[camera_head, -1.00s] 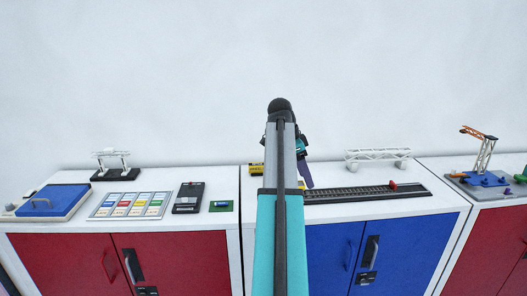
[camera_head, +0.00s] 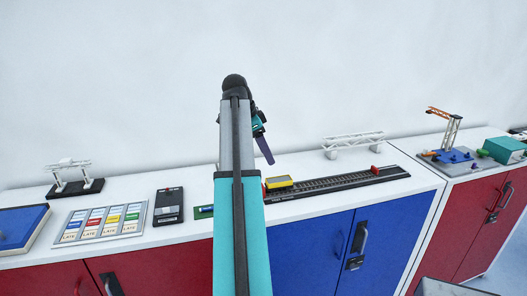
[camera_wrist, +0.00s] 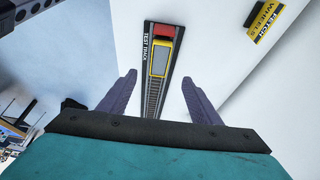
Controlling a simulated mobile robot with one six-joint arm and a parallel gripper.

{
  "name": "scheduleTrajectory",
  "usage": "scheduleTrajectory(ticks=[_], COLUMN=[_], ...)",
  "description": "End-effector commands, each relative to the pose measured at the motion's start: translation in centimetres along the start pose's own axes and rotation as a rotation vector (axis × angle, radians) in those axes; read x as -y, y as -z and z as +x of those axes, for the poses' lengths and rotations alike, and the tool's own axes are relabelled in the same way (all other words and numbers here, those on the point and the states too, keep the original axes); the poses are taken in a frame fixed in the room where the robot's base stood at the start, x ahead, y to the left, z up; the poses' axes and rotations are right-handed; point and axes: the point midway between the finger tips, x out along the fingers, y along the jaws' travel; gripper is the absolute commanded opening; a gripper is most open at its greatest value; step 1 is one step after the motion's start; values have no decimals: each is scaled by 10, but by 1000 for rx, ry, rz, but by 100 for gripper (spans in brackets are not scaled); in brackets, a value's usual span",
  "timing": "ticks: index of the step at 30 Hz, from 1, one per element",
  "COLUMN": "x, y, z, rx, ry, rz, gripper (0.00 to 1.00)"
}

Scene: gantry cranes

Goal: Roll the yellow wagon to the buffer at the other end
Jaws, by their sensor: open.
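The yellow wagon (camera_head: 279,182) sits on the left end of the dark test track (camera_head: 330,183) in the head view. A red buffer (camera_head: 375,169) stands at the track's right end. In the wrist view the wagon (camera_wrist: 160,58) is right against or very close to the red buffer (camera_wrist: 165,32) at its own end. The rails run away below it, and the far buffer is not in that view. My gripper (camera_wrist: 158,76) is open and empty, its purple fingers apart and above the track. In the head view only one purple finger (camera_head: 264,150) shows clearly, above and left of the wagon.
A white gantry bridge (camera_head: 352,144) stands behind the track. A black device (camera_head: 169,205) and a panel of coloured cards (camera_head: 103,221) lie to the left. An orange-topped crane (camera_head: 452,130) stands at the right. A yellow sign (camera_wrist: 278,20) shows in the wrist view.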

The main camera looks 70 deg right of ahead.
Motion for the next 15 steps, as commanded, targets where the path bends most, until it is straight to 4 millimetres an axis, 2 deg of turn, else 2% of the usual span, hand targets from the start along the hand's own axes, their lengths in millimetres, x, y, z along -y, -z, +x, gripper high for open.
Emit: scheduleTrajectory(ticks=[8,15], x=[0,-1], y=[0,1], z=[5,23], rx=[0,1], ry=[-1,-2], rz=[0,1], gripper=[58,58])
